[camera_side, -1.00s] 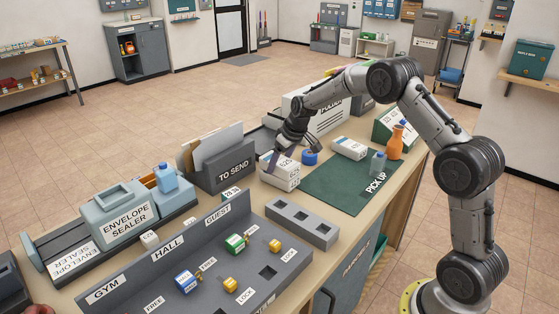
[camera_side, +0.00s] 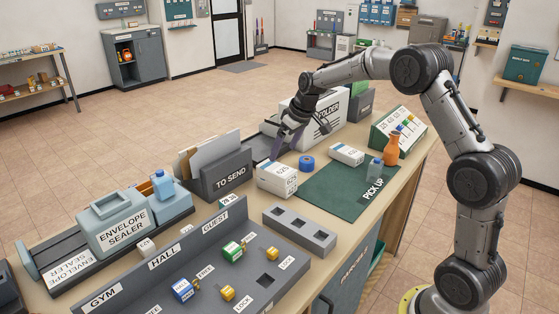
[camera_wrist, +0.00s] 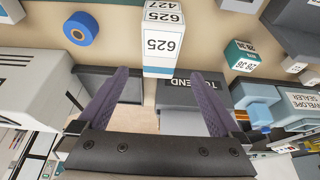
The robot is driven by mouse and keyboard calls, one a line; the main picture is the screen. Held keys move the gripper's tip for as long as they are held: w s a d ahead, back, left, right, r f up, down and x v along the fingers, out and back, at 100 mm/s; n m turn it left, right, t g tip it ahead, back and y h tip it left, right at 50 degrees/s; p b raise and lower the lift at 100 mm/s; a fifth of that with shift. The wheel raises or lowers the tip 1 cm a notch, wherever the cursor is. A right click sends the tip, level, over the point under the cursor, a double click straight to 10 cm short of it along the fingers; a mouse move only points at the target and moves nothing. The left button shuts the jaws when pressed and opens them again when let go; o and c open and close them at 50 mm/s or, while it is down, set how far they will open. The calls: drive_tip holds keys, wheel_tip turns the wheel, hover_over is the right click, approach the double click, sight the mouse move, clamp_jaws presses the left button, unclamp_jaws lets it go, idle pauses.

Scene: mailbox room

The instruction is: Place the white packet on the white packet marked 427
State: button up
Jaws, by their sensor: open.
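Two white packets (camera_side: 277,180) lie stacked on the counter at the left edge of the green mat. The upper one carries 625 and the lower one appears marked 427. In the wrist view the upper packet (camera_wrist: 163,50) shows 625 on its top face, with the lower packet's 427 label at the picture's top edge. My gripper (camera_side: 290,146) is open and empty, above and behind the stack and apart from it. Its purple fingers (camera_wrist: 163,88) show nothing between them that they hold. Another white packet (camera_side: 346,154) lies on the mat.
The dark TO SEND holder (camera_side: 226,176) stands left of the stack, and a blue tape roll (camera_side: 307,163) right behind it. The white folder box (camera_side: 335,120) stands beyond my gripper. An orange bottle (camera_side: 393,150) stands at the right. Much of the green mat (camera_side: 335,195) is clear.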

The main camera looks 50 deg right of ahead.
drive_tip(key=s+a+r, duration=0.6)
drive_tip(key=s, duration=0.4)
drive_tip(key=s+a+r, duration=0.5)
drive_tip(key=s+r, duration=0.1)
drive_tip(key=s, duration=0.3)
drive_tip(key=s+a+f, duration=0.2)
drive_tip(key=s, duration=0.6)
drive_tip(key=s+a+f+t, duration=0.1)
drive_tip(key=s+a+f, duration=0.1)
drive_tip(key=s, duration=0.7)
drive_tip(key=shift+f, duration=0.3)
